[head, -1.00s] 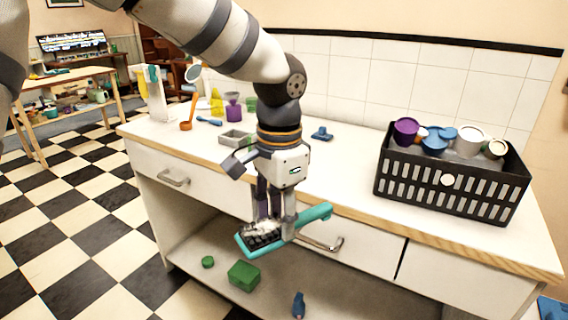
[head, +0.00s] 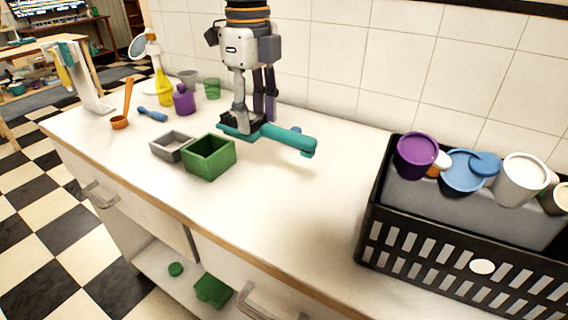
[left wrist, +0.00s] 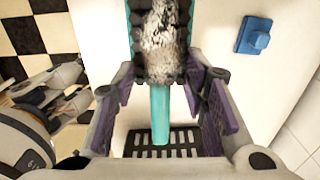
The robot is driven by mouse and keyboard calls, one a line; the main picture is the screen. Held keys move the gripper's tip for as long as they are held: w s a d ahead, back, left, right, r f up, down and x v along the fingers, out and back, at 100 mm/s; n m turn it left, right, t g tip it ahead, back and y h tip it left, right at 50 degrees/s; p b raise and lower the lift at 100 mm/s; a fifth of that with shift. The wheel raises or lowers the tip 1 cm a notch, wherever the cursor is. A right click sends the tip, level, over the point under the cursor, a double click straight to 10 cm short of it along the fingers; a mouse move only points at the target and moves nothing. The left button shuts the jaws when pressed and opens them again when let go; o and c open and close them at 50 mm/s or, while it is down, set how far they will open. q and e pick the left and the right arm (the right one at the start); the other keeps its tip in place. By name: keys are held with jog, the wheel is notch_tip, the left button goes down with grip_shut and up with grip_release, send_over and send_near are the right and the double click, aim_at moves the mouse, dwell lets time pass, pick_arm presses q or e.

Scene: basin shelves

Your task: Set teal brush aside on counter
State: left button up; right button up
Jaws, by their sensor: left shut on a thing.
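The teal brush (head: 288,138) is in the head view over the middle of the counter, its handle pointing right. My left gripper (head: 247,118) comes down from above and is shut on the brush near its head. The brush looks low and roughly level; I cannot tell whether it touches the counter (head: 235,215). In the left wrist view the teal handle (left wrist: 159,112) and worn bristles (left wrist: 164,40) show between the fingers. The fingers hide part of the brush head in the head view.
A green box (head: 209,158) and grey tray (head: 171,147) stand left of the brush. A blue item (left wrist: 255,36) lies nearby. A black crate (head: 372,225) of cups is at right. Bare counter lies in front of the brush. A tiled wall is behind.

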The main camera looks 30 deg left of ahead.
pick_arm(q)
jog(key=f, duration=0.6)
jog(key=s+f, duration=0.1)
jog(key=f, duration=0.2)
jog(key=shift+f, duration=0.2)
jog(key=shift+f, duration=0.15)
jog(key=o, duration=1.2)
jog(key=shift+w, duration=0.1)
notch_tip(320, 180, up, 12)
jog(key=shift+r, duration=0.15)
